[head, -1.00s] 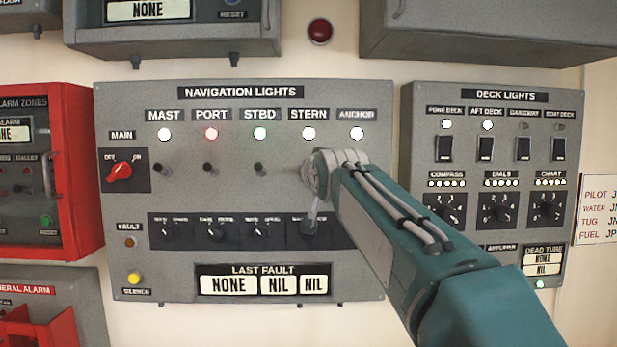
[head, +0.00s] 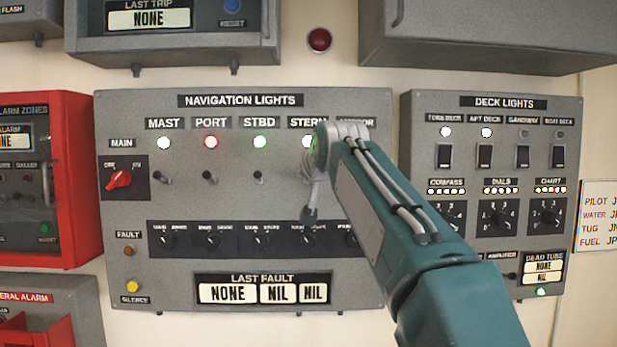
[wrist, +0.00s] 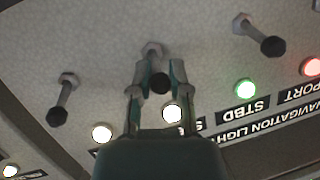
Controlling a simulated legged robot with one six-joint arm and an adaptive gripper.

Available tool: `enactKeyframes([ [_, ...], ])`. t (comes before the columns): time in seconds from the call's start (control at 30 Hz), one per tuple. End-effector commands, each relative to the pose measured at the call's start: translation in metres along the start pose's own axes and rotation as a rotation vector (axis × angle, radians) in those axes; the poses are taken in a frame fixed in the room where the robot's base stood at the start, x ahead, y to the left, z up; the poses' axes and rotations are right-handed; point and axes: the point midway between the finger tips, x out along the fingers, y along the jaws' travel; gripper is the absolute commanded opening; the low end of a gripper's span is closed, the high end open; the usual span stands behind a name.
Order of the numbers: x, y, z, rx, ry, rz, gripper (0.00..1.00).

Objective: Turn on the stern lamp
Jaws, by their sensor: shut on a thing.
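The stern lamp (head: 307,141) on the grey NAVIGATION LIGHTS panel (head: 225,292) glows white under the STERN label, partly hidden by my arm. In the wrist view, which is upside down, the same white lamp (wrist: 172,112) shows just past my gripper. My gripper (wrist: 160,74) is shut on the stern toggle switch (wrist: 155,48), with its dark round tip between the two fingers. In the head view my wrist hides most of this switch.
The anchor toggle (wrist: 60,103) and STBD toggle (wrist: 265,36) stand free on either side. The mast (head: 164,142), port (head: 211,142) and STBD (head: 259,142) lamps are lit. Rotary knobs sit below the toggles. The DECK LIGHTS panel (head: 425,273) is right of my arm.

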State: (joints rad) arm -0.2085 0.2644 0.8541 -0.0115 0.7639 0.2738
Motion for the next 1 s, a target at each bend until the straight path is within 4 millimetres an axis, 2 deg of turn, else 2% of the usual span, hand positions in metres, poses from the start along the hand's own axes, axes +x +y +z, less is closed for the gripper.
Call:
enactKeyframes([
  [0.1, -0.001, -0.001, -0.001, 0.001, 0.004, -0.003, 0.0],
  [0.13, -0.001, -0.001, -0.001, 0.001, 0.004, -0.003, 0.37],
  [0.17, -0.001, -0.001, -0.001, 0.001, 0.004, -0.002, 0.5],
  [0.2, -0.001, -0.001, -0.001, 0.001, 0.004, -0.002, 0.59],
  [0.63, -0.004, 0.0, 0.0, 0.0, 0.001, -0.001, 0.59],
  [0.77, -0.02, -0.001, -0.001, 0.0, 0.002, -0.001, 0.59],
  [1.0, -0.064, -0.001, 0.0, 0.0, 0.003, -0.001, 0.59],
])
